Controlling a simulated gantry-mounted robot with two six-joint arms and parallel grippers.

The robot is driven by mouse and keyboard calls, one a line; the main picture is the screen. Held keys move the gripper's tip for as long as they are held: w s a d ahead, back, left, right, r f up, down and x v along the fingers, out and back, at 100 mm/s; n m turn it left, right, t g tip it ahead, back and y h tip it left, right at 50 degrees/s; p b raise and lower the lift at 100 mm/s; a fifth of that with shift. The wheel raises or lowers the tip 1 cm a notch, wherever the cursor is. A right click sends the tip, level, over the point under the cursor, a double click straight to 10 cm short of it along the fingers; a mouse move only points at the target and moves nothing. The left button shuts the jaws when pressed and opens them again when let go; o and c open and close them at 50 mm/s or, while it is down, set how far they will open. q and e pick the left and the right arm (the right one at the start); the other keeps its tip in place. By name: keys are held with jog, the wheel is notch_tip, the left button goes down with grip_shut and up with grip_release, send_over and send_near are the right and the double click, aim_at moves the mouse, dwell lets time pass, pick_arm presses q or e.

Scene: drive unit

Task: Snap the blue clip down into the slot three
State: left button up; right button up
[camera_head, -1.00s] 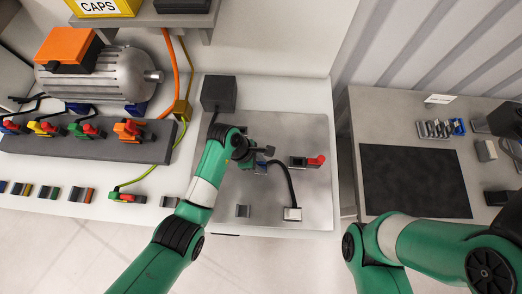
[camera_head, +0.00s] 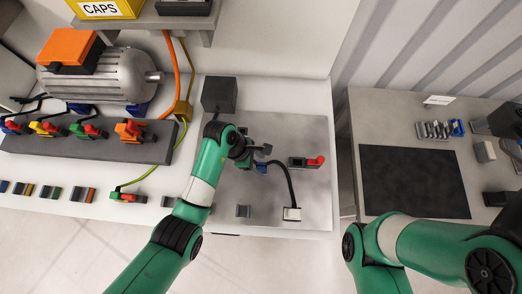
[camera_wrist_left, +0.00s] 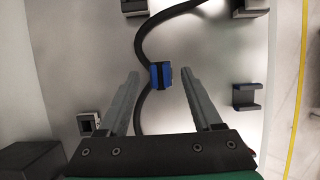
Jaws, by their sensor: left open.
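The blue clip (camera_wrist_left: 161,76) sits on a black cable (camera_wrist_left: 152,38) over the grey plate; it also shows in the head view (camera_head: 262,168). My left gripper (camera_wrist_left: 160,72) is open, with one finger on each side of the clip and gaps between. In the head view, my left gripper (camera_head: 258,151) is just above the clip. A grey U-shaped holder (camera_wrist_left: 246,97) stands to the right in the wrist view and appears empty. Which holder is slot three, I cannot tell. My right arm is at the lower right; its gripper is not seen.
A holder with a red lever (camera_head: 310,162) stands right of the cable. The cable ends at a white block (camera_head: 292,214). A black box (camera_head: 219,94) stands at the plate's back left. A terminal row (camera_head: 90,140) lies left.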

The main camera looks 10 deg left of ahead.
pick_arm(q)
jog(key=d+p+v, duration=0.1)
jog(key=p+v, duration=0.6)
jog(key=v, duration=0.7)
jog(key=shift+d+r, duration=0.3)
jog(key=shift+r, duration=0.1)
